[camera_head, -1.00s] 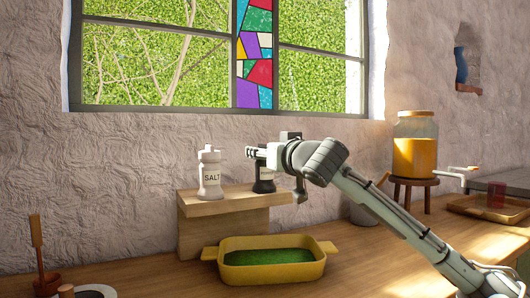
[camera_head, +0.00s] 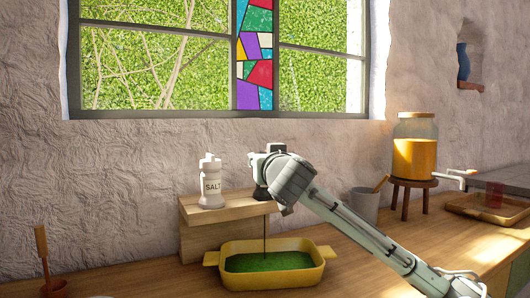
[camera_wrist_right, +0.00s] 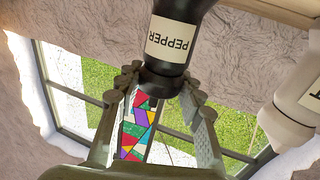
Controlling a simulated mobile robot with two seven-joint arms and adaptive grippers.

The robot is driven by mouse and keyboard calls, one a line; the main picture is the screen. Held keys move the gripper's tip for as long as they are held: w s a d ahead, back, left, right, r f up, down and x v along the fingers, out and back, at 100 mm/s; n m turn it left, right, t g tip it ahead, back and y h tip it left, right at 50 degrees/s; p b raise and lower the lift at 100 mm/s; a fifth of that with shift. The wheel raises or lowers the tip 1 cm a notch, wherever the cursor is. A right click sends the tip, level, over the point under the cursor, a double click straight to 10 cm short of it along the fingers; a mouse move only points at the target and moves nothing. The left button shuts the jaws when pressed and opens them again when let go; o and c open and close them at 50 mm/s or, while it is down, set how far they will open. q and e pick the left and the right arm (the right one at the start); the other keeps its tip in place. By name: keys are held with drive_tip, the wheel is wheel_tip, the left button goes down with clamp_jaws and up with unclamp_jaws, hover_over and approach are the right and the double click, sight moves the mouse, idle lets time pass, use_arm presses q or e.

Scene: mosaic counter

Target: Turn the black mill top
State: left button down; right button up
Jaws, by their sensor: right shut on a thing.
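The black pepper mill (camera_head: 261,192) stands upright at the right end of the wooden shelf (camera_head: 222,207), mostly hidden by my right arm in the head view. In the right wrist view the pepper mill (camera_wrist_right: 172,42) shows its cream PEPPER label, upside down in the picture. My right gripper (camera_wrist_right: 163,86) is shut on the black mill top, one finger on each side. In the head view the right gripper (camera_head: 264,165) is at the top of the mill. A thin dark line runs from below the mill into the yellow dish (camera_head: 275,280). My left gripper is not in view.
A white salt mill (camera_head: 211,183) stands on the shelf to the left. The dish holds green contents (camera_head: 268,262). A grey pot (camera_head: 365,206) and a jar of orange liquid (camera_head: 415,158) stand to the right.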

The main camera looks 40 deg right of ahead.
idle(0.3)
drive_tip(key=o, duration=1.2)
drive_tip(key=v, duration=0.7)
drive_tip(key=shift+s+a, duration=0.2)
